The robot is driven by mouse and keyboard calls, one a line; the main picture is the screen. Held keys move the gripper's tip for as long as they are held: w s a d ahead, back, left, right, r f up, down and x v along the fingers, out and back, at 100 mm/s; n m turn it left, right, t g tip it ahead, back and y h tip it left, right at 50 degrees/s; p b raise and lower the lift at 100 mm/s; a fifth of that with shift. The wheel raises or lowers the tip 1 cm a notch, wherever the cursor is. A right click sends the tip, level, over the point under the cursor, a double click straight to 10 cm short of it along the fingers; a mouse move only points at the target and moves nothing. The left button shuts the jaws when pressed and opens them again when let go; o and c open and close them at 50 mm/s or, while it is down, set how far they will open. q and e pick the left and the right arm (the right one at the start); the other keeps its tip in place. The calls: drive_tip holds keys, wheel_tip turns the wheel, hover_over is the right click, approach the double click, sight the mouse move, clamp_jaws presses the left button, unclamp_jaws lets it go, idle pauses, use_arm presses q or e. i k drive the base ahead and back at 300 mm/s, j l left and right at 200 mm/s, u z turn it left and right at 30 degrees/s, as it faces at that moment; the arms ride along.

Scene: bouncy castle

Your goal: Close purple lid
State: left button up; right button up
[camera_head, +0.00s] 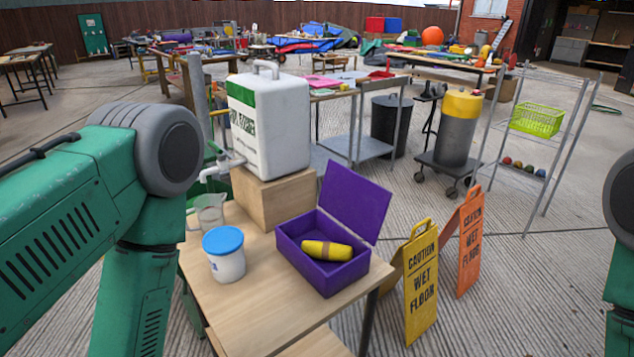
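A purple box (334,278) stands on the wooden table (215,300) in front of me. Its purple lid (354,198) is open, standing up and tilted back from the far right edge of the box. A yellow roll-shaped thing with a brown band (327,250) lies inside the box. My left arm, green and grey, comes in from the left and reaches down past the table's left side. Part of my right arm shows at the right edge. Neither gripper is in view.
A white tub with a blue lid (225,255) and a clear jug (209,213) stand left of the box. A white dispenser (272,120) sits on a wooden block (272,195) behind it. Yellow (421,285) and orange (468,245) wet-floor signs stand right of the table.

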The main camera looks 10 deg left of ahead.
sight(362, 205)
drive_tip(key=i+l+u, duration=0.3)
drive_tip(key=u, duration=0.15)
drive_tip(key=i+l+u, duration=0.25)
drive_tip(key=l+u, duration=0.2)
drive_tip(key=l, duration=0.2)
drive_tip(key=i+l+u, duration=0.15)
drive_tip(key=l+u, duration=0.25)
drive_tip(key=l, duration=0.15)
drive_tip(key=l+u, duration=0.45)
drive_tip(key=l, duration=0.15)
drive_tip(key=l+u, duration=0.45)
drive_tip(key=l, duration=0.2)
drive_tip(key=k+l+u, duration=0.1)
drive_tip(key=l+u, duration=0.35)
drive_tip(key=l, duration=0.15)
